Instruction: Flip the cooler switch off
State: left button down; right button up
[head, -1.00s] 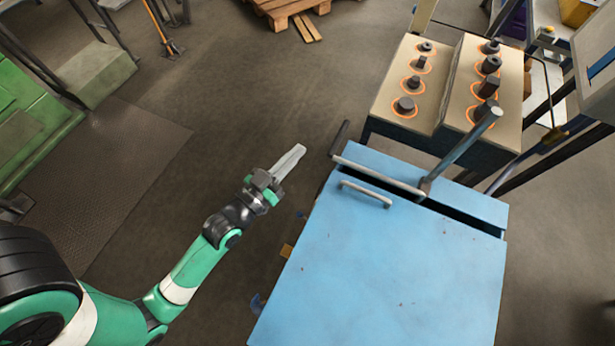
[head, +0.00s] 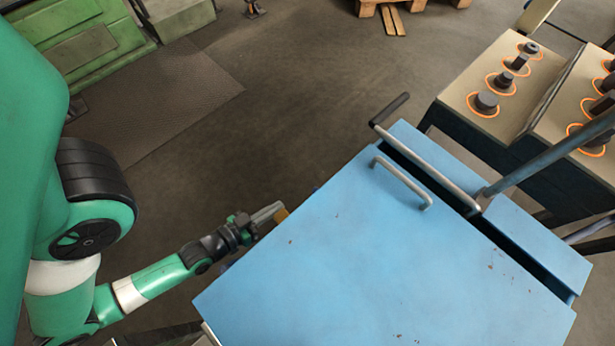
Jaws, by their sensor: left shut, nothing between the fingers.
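No part that I can tell as the cooler switch is in view. A blue metal cabinet (head: 400,270) with a grey handle (head: 402,183) on its top fills the lower middle and right. My left gripper (head: 275,211) is shut and empty. My right gripper is not in view.
A beige console (head: 485,75) with dark knobs ringed in orange stands at the upper right. A long grey lever (head: 555,160) rises at the right. Green machinery (head: 85,45) and a floor plate (head: 160,110) are at the upper left. Open floor lies between.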

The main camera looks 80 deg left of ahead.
pick_arm(q)
jog(key=d+f+x, duration=0.1)
jog(key=f+x, duration=0.1)
jog(key=x, duration=1.1)
jog(key=shift+s+f, duration=0.3)
